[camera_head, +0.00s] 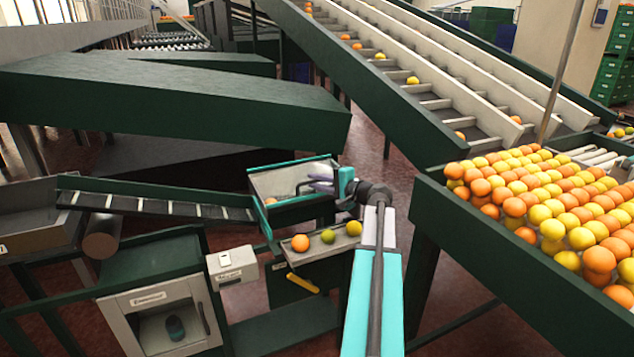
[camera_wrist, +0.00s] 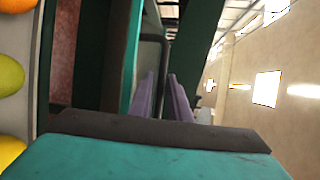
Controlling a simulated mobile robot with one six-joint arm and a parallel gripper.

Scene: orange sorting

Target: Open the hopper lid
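The hopper (camera_head: 300,212) is a small green box with a teal rim, at the centre of the head view. Its pale grey inside shows from above, and an orange (camera_head: 271,201) lies at its left corner. Whether the fingers touch the hopper is not clear.
A tray (camera_head: 322,250) in front of the hopper holds an orange, a green fruit and a yellow fruit. A narrow conveyor (camera_head: 155,206) leads left from the hopper. A labelled box (camera_head: 232,265) stands front left. A large fruit-filled bin (camera_head: 470,235) blocks the right.

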